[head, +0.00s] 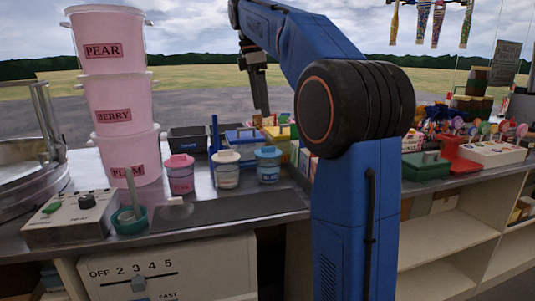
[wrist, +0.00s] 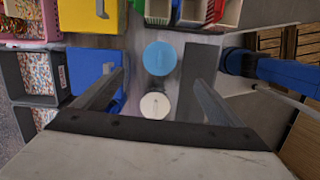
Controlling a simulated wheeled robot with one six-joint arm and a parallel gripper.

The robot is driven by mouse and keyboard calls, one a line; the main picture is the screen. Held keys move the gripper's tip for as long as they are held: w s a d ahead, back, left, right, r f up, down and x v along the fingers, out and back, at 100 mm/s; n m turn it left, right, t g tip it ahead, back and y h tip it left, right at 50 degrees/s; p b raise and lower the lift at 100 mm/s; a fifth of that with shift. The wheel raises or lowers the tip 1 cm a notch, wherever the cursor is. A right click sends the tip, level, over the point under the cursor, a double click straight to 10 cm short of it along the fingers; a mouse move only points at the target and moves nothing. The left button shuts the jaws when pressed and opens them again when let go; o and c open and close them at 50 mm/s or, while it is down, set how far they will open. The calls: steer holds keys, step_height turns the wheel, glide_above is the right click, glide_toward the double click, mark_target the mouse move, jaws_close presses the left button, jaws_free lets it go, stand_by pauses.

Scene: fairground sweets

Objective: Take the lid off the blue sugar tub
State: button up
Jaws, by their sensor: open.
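The blue sugar tub (head: 268,170) stands on the metal counter, with its blue lid (head: 268,153) on. From above, the round blue lid also shows in the wrist view (wrist: 160,58), just beyond my fingertips. My gripper (head: 262,108) is open and empty, held above the counter behind the tubs. In the wrist view its fingers (wrist: 155,80) are spread apart, with the white-lidded tub's top (wrist: 155,105) seen between them. No finger visibly touches the blue tub.
A pink-lidded tub (head: 180,175) and the white-lidded tub (head: 226,170) stand left of the blue one. A dark board (head: 235,208) lies in front. Blue and yellow boxes (wrist: 92,70) (wrist: 88,15) and sprinkle trays (wrist: 38,75) crowd nearby. Stacked pink buckets (head: 110,100) stand left.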

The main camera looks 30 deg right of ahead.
mark_target(268, 151)
steer(key=f, duration=0.4)
steer(key=d+f, duration=0.1)
steer(key=f, duration=0.4)
steer(key=d+f, duration=0.1)
steer(key=f, duration=0.3)
steer(key=shift+s+d+f, duration=0.1)
steer(key=shift+s+f, duration=0.05)
steer(key=shift+s, duration=0.2)
steer(key=c, duration=1.1)
